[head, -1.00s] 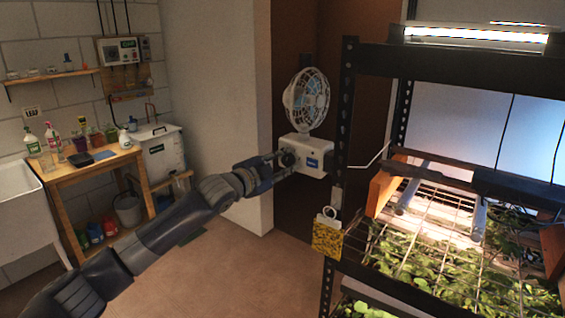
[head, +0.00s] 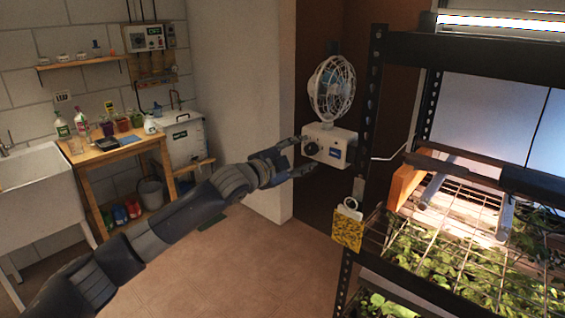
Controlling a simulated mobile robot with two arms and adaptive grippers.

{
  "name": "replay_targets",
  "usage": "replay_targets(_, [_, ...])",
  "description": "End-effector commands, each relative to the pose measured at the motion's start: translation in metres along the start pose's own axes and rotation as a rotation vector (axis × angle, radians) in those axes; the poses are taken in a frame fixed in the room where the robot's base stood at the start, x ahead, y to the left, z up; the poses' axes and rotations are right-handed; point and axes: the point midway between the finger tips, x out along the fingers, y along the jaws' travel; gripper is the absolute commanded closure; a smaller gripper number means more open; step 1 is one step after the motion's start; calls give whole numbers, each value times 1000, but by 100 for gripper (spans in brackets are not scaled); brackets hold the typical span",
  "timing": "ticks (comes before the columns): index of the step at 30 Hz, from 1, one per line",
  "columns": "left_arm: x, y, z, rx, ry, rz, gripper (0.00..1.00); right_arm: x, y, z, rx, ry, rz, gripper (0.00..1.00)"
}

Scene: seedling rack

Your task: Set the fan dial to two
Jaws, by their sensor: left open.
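The white fan (head: 332,90) with a round wire cage stands on its pale control box (head: 338,146), fixed by the rack post. The dial's setting is too small to read. My left gripper (head: 307,157) comes in from the left and is open, its two fingers spread just left of the dial, one above and one below it. I cannot tell whether they touch it. My right gripper is not in view.
The black rack (head: 369,130) with lit seedlings stands close on the right, with a yellow card (head: 347,230) hanging on its post. A wooden table (head: 110,153) with bottles and pots is at the left. Open floor lies between.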

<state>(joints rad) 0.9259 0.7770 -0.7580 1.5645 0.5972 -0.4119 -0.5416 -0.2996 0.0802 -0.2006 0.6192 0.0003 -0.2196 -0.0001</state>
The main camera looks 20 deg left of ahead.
Motion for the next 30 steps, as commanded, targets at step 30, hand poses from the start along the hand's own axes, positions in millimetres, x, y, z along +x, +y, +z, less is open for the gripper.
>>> replay_targets(30, [-95, 0, 0, 0, 0, 0, 52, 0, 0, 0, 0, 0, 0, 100])
